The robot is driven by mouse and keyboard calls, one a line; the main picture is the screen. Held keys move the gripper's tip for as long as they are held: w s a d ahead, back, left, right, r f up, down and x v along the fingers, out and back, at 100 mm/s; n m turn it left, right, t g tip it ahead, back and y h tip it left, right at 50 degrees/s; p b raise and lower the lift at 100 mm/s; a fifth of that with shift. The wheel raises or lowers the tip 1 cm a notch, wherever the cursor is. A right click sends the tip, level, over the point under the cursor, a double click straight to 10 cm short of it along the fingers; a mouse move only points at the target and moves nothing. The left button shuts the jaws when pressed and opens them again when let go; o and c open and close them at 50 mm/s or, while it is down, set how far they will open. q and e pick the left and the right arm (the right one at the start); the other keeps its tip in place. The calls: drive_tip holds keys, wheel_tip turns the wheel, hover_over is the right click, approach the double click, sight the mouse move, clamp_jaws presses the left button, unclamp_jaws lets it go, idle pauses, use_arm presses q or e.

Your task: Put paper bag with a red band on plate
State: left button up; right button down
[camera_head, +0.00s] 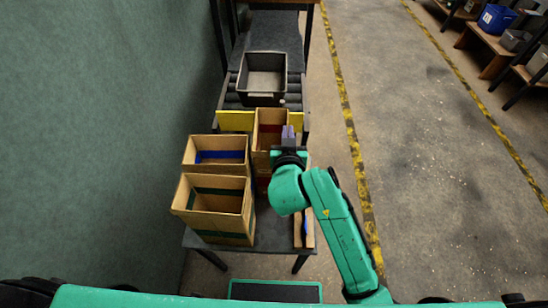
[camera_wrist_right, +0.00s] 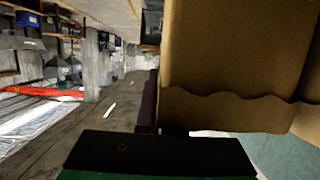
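The paper bag with a red band (camera_head: 270,116) stands open-topped at the back right of the bag group in the head view; its band shows only partly. My right gripper (camera_head: 288,133) is at its right side, over the near right edge. In the wrist view, brown paper with a wavy edge (camera_wrist_right: 230,80) fills the right, close beside a dark finger (camera_wrist_right: 149,103). Whether the fingers are closed on the bag wall is hidden. I cannot identify a plate for certain; a dark open tray (camera_head: 262,97) stands behind the bags. My left gripper is out of view.
A blue-banded bag (camera_head: 217,156) and a green-banded bag (camera_head: 214,226) stand left and near. A yellow strip (camera_head: 235,121) lies behind them. A wooden piece with blue (camera_head: 304,230) lies at the near right of the dark table (camera_head: 271,228). A wall (camera_head: 110,130) bounds the left.

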drive_tip(key=shift+f, duration=0.25)
